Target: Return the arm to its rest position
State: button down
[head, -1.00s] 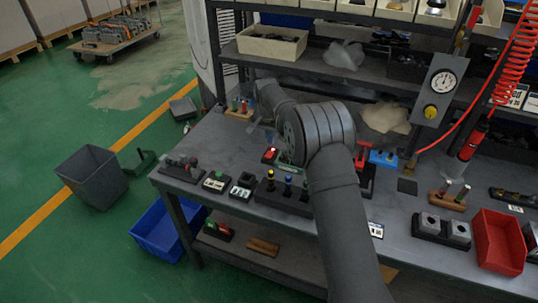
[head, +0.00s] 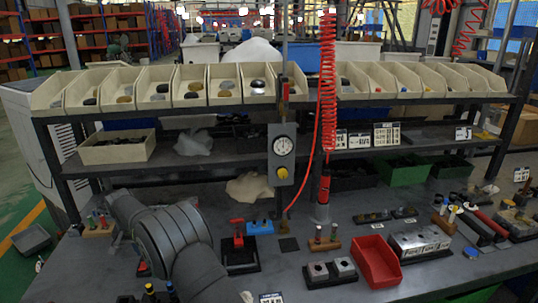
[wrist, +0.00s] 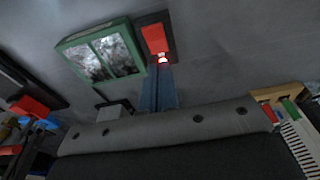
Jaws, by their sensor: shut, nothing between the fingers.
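My arm (head: 180,245) is at the lower left of the head view, folded low over the left part of the bench. My gripper is hidden behind the arm there. In the wrist view my gripper (wrist: 160,68) shows as two narrow bluish fingers together, with nothing between them. The fingertips appear just in front of a red block on a dark base (wrist: 153,38). I cannot tell the gap between them. A green-framed box with a glassy top (wrist: 100,55) lies to the left of the fingers.
The grey bench (head: 350,215) holds a red bin (head: 376,262), twin grey blocks (head: 330,270) and a red-handled valve (head: 238,240) right of my arm. A gauge panel (head: 283,155) and a red coiled hose (head: 327,85) stand behind. A wooden rack (wrist: 290,100) is near the gripper.

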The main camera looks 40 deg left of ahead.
notch_tip(320, 180, down, 4)
jog(key=shift+r, duration=0.3)
jog(key=shift+r, duration=0.1)
jog(key=shift+r, duration=4.45)
jog(key=s+d+r, duration=0.1)
jog(key=d+r, duration=0.6)
jog(key=d, duration=0.4)
jog(key=shift+s+g+h, duration=0.25)
jog(key=shift+g+h, duration=0.15)
